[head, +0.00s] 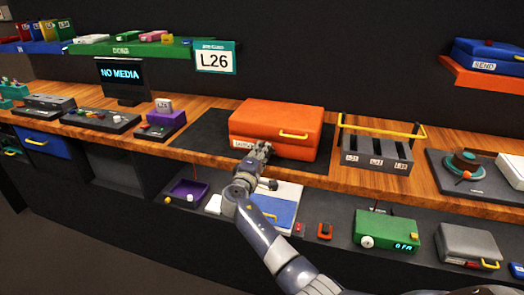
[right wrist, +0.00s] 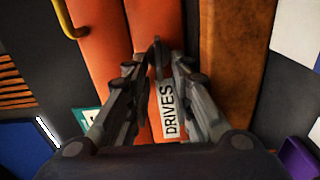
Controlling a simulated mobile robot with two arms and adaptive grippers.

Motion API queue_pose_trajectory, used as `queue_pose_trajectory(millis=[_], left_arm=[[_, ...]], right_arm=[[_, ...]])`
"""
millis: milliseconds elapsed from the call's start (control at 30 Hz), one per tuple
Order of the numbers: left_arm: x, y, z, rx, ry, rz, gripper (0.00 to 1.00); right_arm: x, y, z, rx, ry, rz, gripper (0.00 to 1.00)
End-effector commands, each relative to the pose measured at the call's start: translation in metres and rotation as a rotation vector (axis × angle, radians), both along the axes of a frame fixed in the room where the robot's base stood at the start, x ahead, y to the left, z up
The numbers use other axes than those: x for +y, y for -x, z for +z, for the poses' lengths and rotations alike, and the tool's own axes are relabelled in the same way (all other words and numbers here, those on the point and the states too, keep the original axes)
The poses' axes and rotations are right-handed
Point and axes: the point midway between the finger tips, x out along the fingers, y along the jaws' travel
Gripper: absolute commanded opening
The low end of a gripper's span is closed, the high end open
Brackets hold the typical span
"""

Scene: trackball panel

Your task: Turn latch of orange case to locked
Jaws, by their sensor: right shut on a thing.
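The orange case (head: 285,118) lies closed on a dark mat on the wooden bench, with a yellow handle (head: 293,134) on its front. It fills much of the right wrist view (right wrist: 105,45), with its white DRIVES label (right wrist: 170,112). My right gripper (head: 262,148) is at the case's front face, between the label and the handle. In the right wrist view its fingers (right wrist: 156,66) close around a small dark latch (right wrist: 157,46) on the front. The fingers hide most of the latch, so I cannot tell its angle. My left gripper is not in view.
A grey rack (head: 376,158) with a yellow bar stands right of the case. A purple box (head: 163,120) and a black screen (head: 122,80) stand to the left. The lower shelf holds a green device (head: 385,228) and a grey case (head: 467,245).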

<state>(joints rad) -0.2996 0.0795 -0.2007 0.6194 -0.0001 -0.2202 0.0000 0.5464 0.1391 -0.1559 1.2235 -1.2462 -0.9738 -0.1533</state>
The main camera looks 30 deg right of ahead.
Motion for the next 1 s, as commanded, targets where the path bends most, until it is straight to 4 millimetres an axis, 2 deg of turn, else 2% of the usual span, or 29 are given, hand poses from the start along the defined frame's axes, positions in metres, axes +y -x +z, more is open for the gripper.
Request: queue_pose_trajectory(millis=[700, 733, 767, 1000], left_arm=[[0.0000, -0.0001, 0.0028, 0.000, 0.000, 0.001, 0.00], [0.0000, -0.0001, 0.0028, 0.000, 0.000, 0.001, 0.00], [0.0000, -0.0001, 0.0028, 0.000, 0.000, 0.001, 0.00], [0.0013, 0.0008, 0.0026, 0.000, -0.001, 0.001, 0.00]], right_arm=[[0.0006, 0.0005, -0.0046, 0.066, 0.051, 0.000, 0.00], [0.0006, 0.0005, -0.0046, 0.066, 0.051, 0.000, 0.23], [0.0005, 0.0006, -0.0046, 0.066, 0.051, 0.000, 0.26], [0.0006, 0.0007, -0.0052, 0.065, 0.050, 0.000, 0.26]])
